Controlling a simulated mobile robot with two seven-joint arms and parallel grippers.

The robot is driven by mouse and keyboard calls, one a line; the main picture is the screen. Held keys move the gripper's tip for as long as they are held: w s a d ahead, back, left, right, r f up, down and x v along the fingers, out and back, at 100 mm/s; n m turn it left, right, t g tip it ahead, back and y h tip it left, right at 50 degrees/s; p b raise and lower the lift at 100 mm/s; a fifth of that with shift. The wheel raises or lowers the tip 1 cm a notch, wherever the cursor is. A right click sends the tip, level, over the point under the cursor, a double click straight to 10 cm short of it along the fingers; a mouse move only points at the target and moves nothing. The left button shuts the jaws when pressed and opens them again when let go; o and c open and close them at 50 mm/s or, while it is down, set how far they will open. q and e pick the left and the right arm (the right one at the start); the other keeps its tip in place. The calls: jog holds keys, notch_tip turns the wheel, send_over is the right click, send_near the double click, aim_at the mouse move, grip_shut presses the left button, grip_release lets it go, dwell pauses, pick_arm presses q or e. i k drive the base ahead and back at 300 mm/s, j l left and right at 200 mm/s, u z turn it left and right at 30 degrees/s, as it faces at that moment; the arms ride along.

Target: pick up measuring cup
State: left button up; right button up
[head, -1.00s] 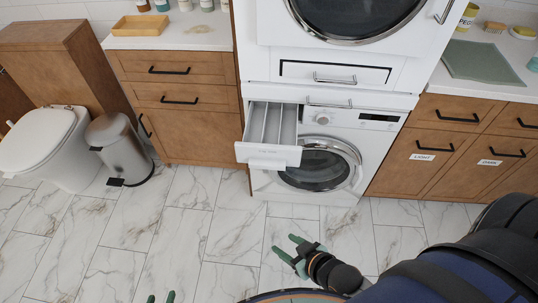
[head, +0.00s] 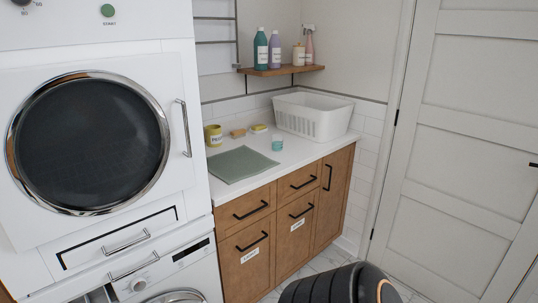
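A small teal cup with a pale upper part (head: 277,143) stands on the white counter, in front of the laundry basket and right of the green mat. It is the only thing here that looks like a measuring cup, but it is too small to see any markings. Neither of my grippers is in view. Only a dark rounded part of my own arm shows at the bottom edge.
On the counter (head: 225,199) are a green mat (head: 240,164), a yellow tub (head: 214,136), a brush (head: 238,133) and a white basket (head: 312,116). Bottles stand on a shelf (head: 283,71) above. Stacked machines (head: 88,135) are left, a closed door (head: 465,150) right.

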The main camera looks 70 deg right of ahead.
aim_at(277, 139)
jog(key=z, duration=2.4)
jog(key=i+l, duration=0.3)
jog(key=i+l+z, duration=0.1)
jog(key=i+l, duration=0.2)
jog(key=i, duration=0.15)
